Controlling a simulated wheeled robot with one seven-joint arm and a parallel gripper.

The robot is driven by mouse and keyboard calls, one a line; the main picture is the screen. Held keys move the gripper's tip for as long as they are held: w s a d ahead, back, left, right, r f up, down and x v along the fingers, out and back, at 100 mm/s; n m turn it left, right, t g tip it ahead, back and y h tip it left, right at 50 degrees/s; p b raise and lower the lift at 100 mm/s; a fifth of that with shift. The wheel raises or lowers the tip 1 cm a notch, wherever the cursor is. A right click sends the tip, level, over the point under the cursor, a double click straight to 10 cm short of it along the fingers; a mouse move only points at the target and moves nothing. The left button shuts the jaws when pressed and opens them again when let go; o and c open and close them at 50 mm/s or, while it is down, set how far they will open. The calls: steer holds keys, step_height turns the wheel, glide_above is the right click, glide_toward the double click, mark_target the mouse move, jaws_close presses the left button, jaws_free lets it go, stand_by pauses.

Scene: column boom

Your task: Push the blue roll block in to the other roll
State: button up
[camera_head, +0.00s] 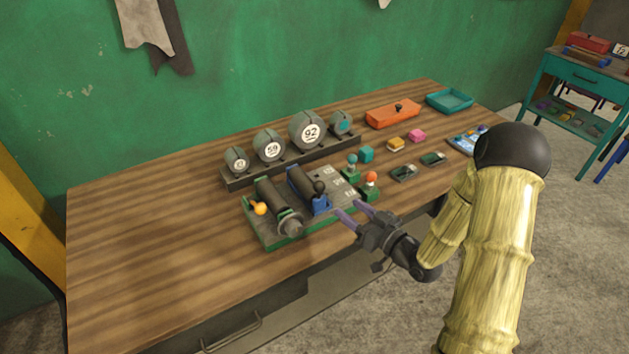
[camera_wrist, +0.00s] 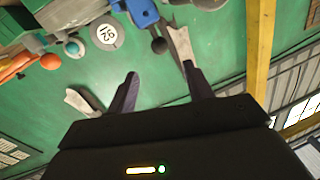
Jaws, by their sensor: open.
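The blue roll block (camera_head: 320,205) stands on a green-edged machine base (camera_head: 268,241) on the workbench, with a dark roll and a dark ball knob. The other roll (camera_head: 272,194) is a dark cylinder to its left, with a visible gap between them. My gripper (camera_head: 347,207) is open and empty, its purple fingers just right of the blue block. I cannot tell whether they touch it. In the wrist view, the blue block (camera_wrist: 142,12) shows at the top, beyond the open fingers of my gripper (camera_wrist: 160,70); the other roll is not clear there.
A rack with round numbered grey drums (camera_head: 308,131) stands behind the base. A knob with a red top (camera_head: 371,180) and a green one (camera_head: 352,164) stand close right of the base. An orange box (camera_head: 392,114) and teal tray (camera_head: 449,100) lie farther back. The bench's left side is clear.

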mark_target(314, 192)
steer(key=p+x, duration=0.3)
steer(key=x, duration=1.1)
steer(key=shift+w+a, duration=0.1)
steer(key=shift+a, duration=0.05)
jaws_close()
steer(key=shift+f, duration=0.1)
